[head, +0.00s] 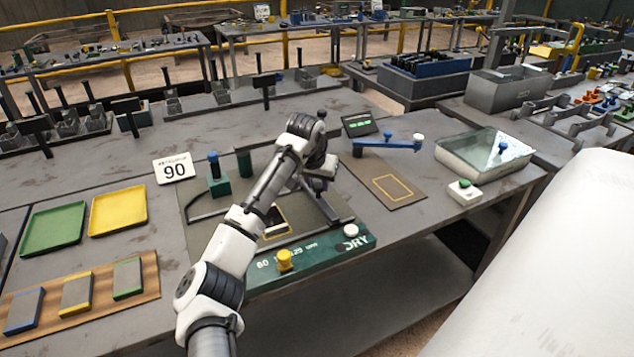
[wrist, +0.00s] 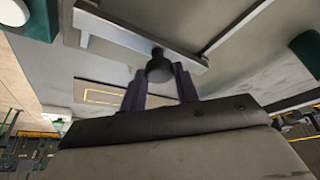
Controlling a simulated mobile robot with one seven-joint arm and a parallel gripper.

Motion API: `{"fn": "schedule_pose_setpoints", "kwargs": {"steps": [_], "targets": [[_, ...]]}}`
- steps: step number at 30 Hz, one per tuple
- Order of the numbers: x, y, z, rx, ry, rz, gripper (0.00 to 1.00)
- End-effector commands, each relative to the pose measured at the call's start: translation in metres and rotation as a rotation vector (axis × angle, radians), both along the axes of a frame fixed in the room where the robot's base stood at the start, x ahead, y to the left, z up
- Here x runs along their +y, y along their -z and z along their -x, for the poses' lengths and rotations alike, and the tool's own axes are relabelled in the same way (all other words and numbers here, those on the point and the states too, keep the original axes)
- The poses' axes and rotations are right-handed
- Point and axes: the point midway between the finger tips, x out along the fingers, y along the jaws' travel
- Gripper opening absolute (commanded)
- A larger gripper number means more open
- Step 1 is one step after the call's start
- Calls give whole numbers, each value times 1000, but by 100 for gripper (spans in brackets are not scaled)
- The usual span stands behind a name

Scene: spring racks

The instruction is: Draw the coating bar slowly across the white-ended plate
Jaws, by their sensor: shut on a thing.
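My gripper (head: 320,182) is over the right part of the green-fronted coating bed (head: 310,256). In the wrist view, my gripper (wrist: 160,88) is shut on the dark knob of the grey coating bar (wrist: 122,36). The bar also shows in the head view (head: 322,204), lying slantwise across the bed at the right of my arm. Whether it touches the surface below cannot be told. A yellow outline (head: 276,234) shows on the bed, partly behind my arm. I cannot make out the white-ended plate; my arm hides part of the bed.
Yellow (head: 285,260) and white (head: 351,230) knobs stand on the bed's front edge. Blue-, yellow- and green-ended plates lie on a wooden board (head: 150,283). Green (head: 53,229) and yellow (head: 118,210) trays, a yellow-outlined mat (head: 408,198) and a glass-topped bin (head: 485,150) flank the bed.

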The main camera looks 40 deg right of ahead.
Motion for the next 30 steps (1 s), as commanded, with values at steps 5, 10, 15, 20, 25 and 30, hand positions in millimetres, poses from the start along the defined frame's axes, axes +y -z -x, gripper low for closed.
{"fn": "schedule_pose_setpoints", "kwargs": {"steps": [5,10,15,20,25,30], "targets": [[0,1,1,1,1,-1,50],[0,0,0,0,0,-1,51],[1,-1,0,0,0,0,51],[4,-10,2,-1,1,1,51],[11,-30,6,-3,1,2,51],[19,-52,11,-1,0,3,51]]}}
